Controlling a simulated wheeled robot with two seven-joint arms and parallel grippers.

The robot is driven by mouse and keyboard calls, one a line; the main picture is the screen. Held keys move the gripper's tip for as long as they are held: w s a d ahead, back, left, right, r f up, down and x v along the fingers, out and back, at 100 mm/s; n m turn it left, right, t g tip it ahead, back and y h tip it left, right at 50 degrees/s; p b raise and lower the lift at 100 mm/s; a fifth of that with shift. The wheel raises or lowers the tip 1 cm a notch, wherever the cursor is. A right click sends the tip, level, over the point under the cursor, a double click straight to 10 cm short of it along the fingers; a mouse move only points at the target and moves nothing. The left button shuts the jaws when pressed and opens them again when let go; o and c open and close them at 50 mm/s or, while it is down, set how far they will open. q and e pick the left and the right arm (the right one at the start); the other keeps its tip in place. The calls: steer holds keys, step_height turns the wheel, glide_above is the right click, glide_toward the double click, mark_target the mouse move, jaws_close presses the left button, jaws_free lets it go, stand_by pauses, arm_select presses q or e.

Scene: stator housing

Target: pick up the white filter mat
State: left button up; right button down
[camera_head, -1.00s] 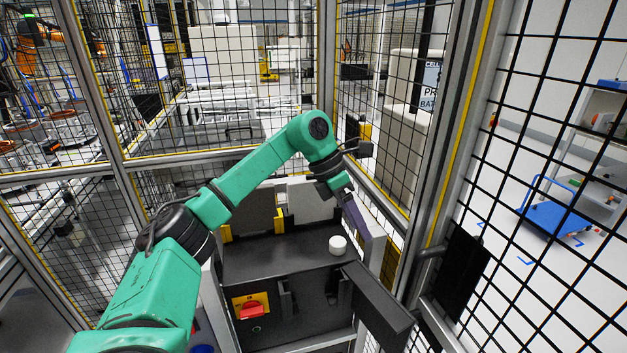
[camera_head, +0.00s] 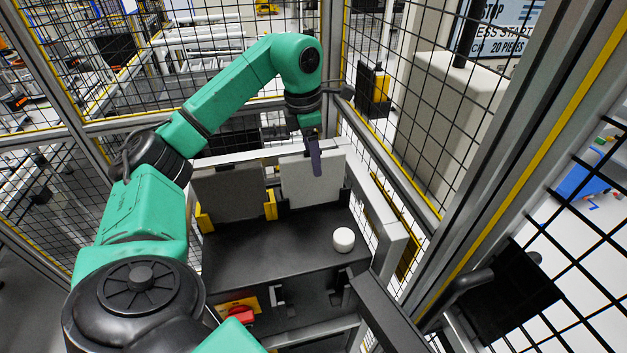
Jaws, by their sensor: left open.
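The white filter mat (camera_head: 300,185) stands upright at the back of the dark station top, on the right of two upright panels. My left gripper (camera_head: 315,165) points down at its upper edge. One dark finger shows in front of the mat's upper right part, and the other finger is hidden. The jaws are open. I cannot tell whether the finger touches the mat. My right gripper is not in view.
A grey mat (camera_head: 228,192) stands left of the white one, in a yellow-cornered holder (camera_head: 270,204). A small white round cap (camera_head: 343,239) sits on the dark station top (camera_head: 270,262). Wire mesh fencing (camera_head: 410,150) and metal posts close in the right side and back.

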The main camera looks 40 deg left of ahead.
mark_target(313, 178)
arm_select(q)
steer(key=f+p, duration=0.1)
steer(key=f, duration=0.1)
steer(key=f+p, duration=0.1)
steer(key=w+f+p, duration=0.1)
steer(key=f, duration=0.1)
steer(key=shift+a+f, duration=0.25)
steer(key=shift+f, duration=0.1)
steer(key=shift+s+d+f, duration=0.1)
steer(key=shift+d+f, duration=0.05)
steer(key=shift+d, duration=0.1)
steer(key=shift+s, duration=0.1)
steer(key=shift+c, duration=0.9)
jaws_close()
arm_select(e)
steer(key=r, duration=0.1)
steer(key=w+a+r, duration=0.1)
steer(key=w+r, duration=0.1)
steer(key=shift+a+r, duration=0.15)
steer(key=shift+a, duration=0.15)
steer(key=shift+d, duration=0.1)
